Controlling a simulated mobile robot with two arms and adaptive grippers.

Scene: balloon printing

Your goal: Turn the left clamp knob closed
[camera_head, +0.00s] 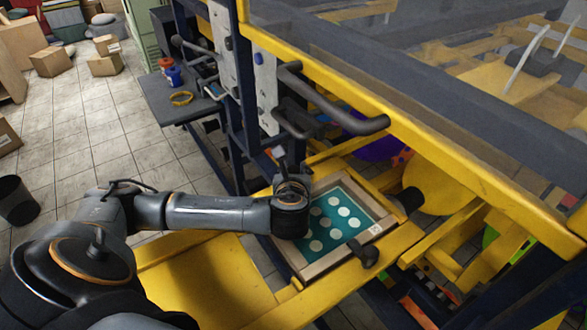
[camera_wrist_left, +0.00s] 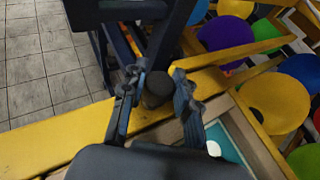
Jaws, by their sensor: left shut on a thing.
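The left clamp knob (camera_wrist_left: 156,88) is a dark round knob at the edge of the yellow frame in the left wrist view. My left gripper (camera_wrist_left: 157,92) has one finger on each side of it and is shut on it. In the head view my left gripper (camera_head: 289,168) reaches the far left corner of the printing screen, and the knob is hidden there. The wood-framed screen (camera_head: 309,268) has a teal face with several pale dots. My right gripper is in neither view.
Another dark knob (camera_head: 366,252) sits at the screen's near edge. Dark bar handles (camera_head: 340,115) and a yellow beam (camera_head: 330,75) hang above the screen. A side table (camera_head: 165,100) holds small jars. Several balloons (camera_wrist_left: 226,42) lie beyond the frame. Open tiled floor lies left.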

